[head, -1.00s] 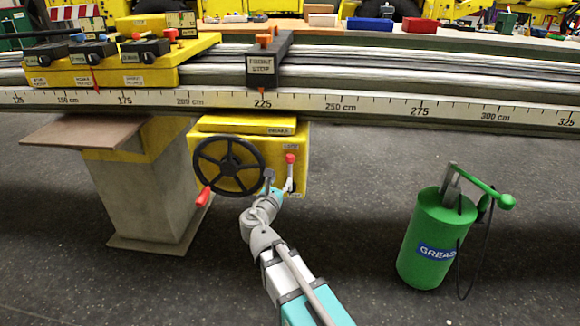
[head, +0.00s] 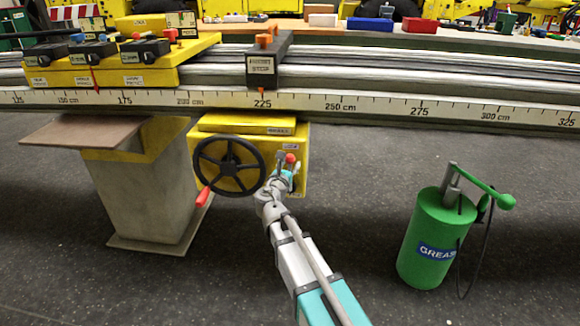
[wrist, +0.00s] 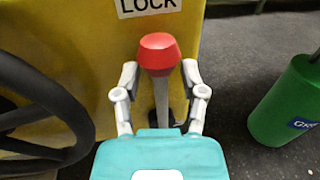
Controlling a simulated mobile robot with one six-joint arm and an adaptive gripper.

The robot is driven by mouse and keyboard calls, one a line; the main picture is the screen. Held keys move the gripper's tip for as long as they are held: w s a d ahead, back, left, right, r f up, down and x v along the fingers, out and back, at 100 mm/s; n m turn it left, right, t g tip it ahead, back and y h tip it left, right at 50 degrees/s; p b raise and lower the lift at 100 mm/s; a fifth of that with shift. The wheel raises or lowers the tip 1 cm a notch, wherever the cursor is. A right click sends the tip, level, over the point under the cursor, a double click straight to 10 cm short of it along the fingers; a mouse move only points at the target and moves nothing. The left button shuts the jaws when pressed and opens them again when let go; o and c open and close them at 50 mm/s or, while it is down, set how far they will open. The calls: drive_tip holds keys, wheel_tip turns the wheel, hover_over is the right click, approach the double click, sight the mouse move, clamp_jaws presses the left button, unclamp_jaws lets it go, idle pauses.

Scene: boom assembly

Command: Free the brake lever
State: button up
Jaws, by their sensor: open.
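The brake lever, with a red knob (wrist: 157,54) on a grey shaft, stands upright on the front of the yellow brake box (head: 222,126). Its red knob also shows in the head view (head: 291,158). A label reading LOCK (wrist: 148,5) is on the box above the knob. My gripper (wrist: 159,80) is open, with one finger on each side of the lever just below the knob. I cannot tell whether either finger touches it. The lever's lower shaft is partly hidden by my gripper in the head view.
A black handwheel (head: 229,166) with a red handle is on the box, close left of my gripper. A green grease pump (head: 433,243) stands on the floor to the right. The long scaled boom (head: 370,107) runs above. The floor between box and pump is clear.

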drive_tip(key=shift+c, duration=0.3)
clamp_jaws()
drive_tip(key=shift+d, duration=0.2)
drive_tip(key=shift+s+d+f+m+g+p, duration=0.15)
drive_tip(key=shift+d+m+g+p, duration=0.15)
drive_tip(key=shift+d+m, duration=1.1)
drive_tip(key=d+f+m+g+y+b, duration=0.1)
drive_tip(key=d+f+m+y+b, duration=0.1)
drive_tip(key=d+f+m, duration=0.3)
drive_tip(key=shift+d+f+m+b, duration=0.35)
drive_tip(key=shift+d+m+b, duration=0.35)
drive_tip(key=shift+m, duration=1.3)
drive_tip(key=shift+d, duration=0.15)
